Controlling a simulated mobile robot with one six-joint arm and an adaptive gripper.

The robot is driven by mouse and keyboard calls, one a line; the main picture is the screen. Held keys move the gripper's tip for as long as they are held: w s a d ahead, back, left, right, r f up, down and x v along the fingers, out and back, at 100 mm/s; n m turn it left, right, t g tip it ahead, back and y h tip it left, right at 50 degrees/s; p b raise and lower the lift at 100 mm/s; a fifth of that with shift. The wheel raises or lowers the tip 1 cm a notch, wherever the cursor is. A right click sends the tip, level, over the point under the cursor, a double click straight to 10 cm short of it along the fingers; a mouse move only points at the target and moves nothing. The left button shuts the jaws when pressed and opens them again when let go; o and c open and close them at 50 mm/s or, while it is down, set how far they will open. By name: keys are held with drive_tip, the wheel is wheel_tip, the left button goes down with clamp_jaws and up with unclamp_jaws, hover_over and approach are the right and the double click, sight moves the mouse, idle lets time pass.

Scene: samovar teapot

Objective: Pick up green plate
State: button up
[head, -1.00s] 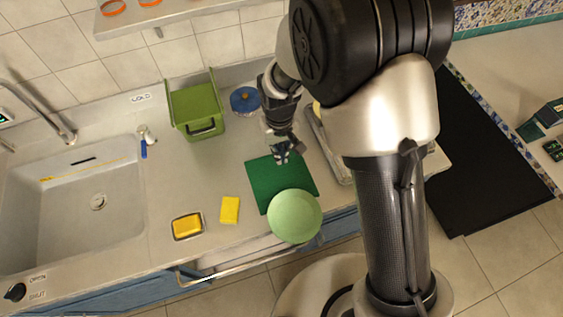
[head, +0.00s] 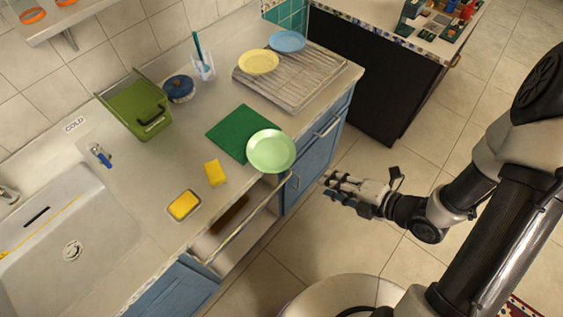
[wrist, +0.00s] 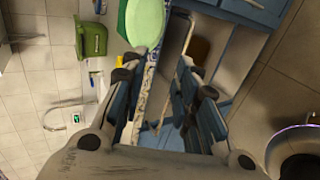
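The light green round plate (head: 271,150) lies partly on the dark green board (head: 232,131) and reaches the counter's front edge. In the wrist view the plate (wrist: 143,20) shows at the top, beyond my fingertips. My gripper (head: 328,187) is off the counter, to the right of and lower in the picture than the plate, over the floor side. In the wrist view my gripper (wrist: 165,84) has its fingers spread apart with nothing between them, so it is open and apart from the plate.
An open drawer (head: 235,220) juts out below the counter edge. A yellow sponge (head: 215,173) and a soap dish (head: 184,206) lie left of the plate. A drying rack (head: 290,85) with a yellow plate (head: 258,62) and a blue plate (head: 287,41) stands behind. The floor (head: 310,235) is clear.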

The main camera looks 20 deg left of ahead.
drive_tip(key=b, duration=0.2)
approach(282, 164)
drive_tip(key=b+x, duration=0.1)
drive_tip(key=x, duration=0.4)
drive_tip(key=shift+w+a+f+b, duration=0.1)
drive_tip(key=shift+f+b, duration=0.1)
drive_tip(key=shift+b, duration=0.2)
drive_tip(key=shift+c, duration=0.5)
clamp_jaws()
